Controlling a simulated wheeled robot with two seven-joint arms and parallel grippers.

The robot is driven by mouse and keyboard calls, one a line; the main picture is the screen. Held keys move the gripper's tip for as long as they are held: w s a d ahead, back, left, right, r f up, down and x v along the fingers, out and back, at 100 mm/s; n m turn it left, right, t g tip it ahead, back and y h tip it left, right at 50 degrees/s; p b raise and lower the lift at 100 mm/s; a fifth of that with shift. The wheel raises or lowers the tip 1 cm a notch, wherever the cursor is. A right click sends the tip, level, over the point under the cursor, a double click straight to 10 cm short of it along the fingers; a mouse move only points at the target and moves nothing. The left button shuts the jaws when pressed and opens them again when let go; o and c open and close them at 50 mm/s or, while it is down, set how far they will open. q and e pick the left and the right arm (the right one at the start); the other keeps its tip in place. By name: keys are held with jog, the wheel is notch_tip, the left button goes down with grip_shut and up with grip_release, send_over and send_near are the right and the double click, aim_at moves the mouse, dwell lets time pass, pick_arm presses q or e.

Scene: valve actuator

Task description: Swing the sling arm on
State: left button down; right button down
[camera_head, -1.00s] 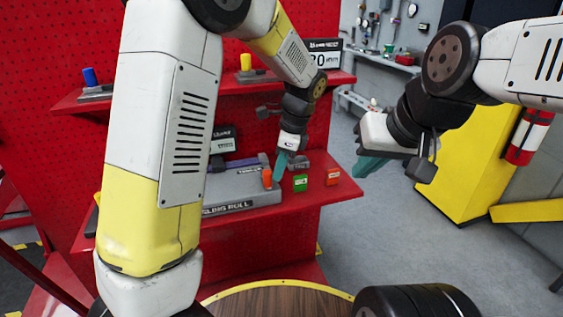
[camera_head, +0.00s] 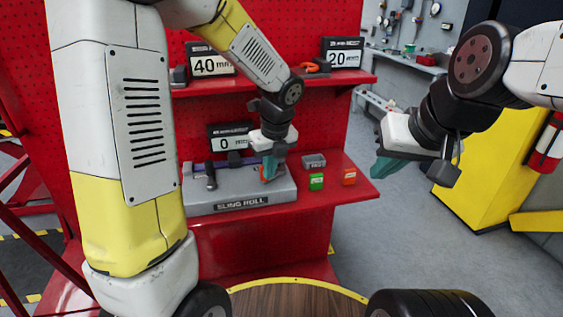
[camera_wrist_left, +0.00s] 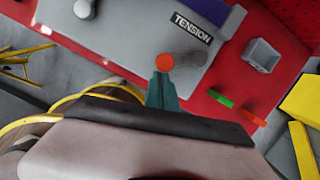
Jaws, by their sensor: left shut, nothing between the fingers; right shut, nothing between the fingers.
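The grey unit labelled SLING ROLL (camera_head: 220,195) sits on the red shelf. An orange round tip (camera_wrist_left: 165,62) on a short grey shaft, apparently the sling arm's end, shows beside the TENSION label in the left wrist view. In the head view the orange tip (camera_head: 263,173) is partly hidden by my left gripper (camera_head: 270,168). My left gripper's teal fingers are shut with nothing between them, close against the orange tip; I cannot tell whether they touch. My right gripper (camera_head: 385,168) is shut and empty, out over the floor to the right of the shelf.
A black handle (camera_head: 210,176) stands on the unit's left part. A display (camera_head: 228,140) behind reads 0. A green block (camera_head: 316,181), an orange block (camera_head: 348,177) and a grey box (camera_head: 313,161) are on the shelf at right. A round wooden top (camera_head: 295,300) is in front.

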pick_arm(q)
jog(key=a+m, duration=0.1)
jog(key=w+a+m, duration=0.1)
jog(key=m, duration=0.1)
jog(key=shift+w+a+m+h, duration=0.1)
jog(key=shift+a+m+h, duration=0.2)
jog(key=shift+h, duration=0.1)
jog(key=shift+w+a, duration=0.6)
jog(key=shift+w, duration=0.05)
jog(key=shift+w+a, duration=0.1)
jog(key=shift+w, duration=0.05)
